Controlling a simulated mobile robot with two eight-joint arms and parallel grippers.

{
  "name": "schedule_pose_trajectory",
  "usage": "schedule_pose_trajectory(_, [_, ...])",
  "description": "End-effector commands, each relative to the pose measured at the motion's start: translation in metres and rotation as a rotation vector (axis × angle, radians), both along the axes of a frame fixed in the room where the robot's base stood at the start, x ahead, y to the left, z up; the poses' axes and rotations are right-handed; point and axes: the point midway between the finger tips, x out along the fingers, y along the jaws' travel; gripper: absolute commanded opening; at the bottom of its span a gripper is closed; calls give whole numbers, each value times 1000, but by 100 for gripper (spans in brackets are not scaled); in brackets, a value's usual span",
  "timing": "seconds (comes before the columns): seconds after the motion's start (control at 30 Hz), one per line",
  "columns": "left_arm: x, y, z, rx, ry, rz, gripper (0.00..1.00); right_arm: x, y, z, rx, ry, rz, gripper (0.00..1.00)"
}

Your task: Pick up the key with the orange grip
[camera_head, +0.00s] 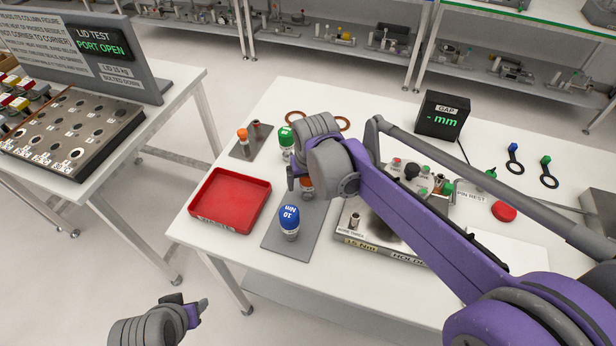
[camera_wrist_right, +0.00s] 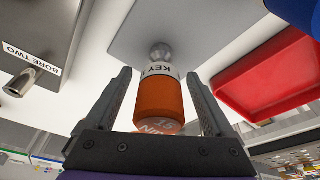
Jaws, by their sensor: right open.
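The key with the orange grip (camera_wrist_right: 160,98) fills the middle of the right wrist view. It has a white band lettered "KEY" and a rounded metal end beside a grey plate. My right gripper (camera_wrist_right: 158,76) is open, with one finger on each side of the orange grip and gaps between. In the head view the right gripper (camera_head: 302,178) is over the grey mat (camera_head: 272,237), and only a sliver of the orange grip (camera_head: 307,184) shows beneath it. My left gripper (camera_head: 192,312) is low at the left, off the table; its jaw opening is unclear.
A blue-topped 10 Nm key (camera_head: 289,222) stands close in front, and a green-topped one (camera_head: 286,140) behind. A red tray (camera_head: 230,200) lies to the left. A metal block (camera_head: 352,240) with fittings is to the right. A small plate (camera_head: 250,143) holds an orange-topped piece.

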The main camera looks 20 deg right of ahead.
Motion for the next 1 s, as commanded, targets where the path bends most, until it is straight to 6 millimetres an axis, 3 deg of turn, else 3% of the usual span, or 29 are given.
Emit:
schedule_pose_trajectory(0.23, [0,0,0,0,0,0,50,1,0,-3,0,0,0,88])
schedule_pose_trajectory(0.27, [0,0,0,0,0,0,50,1,0,-3,0,0,0,84])
schedule_pose_trajectory(0.73, [0,0,0,0,0,0,50,1,0,-2,0,0,0,0])
schedule_pose_trajectory(1.0, [0,0,0,0,0,0,50,1,0,0,0,0,0,0])
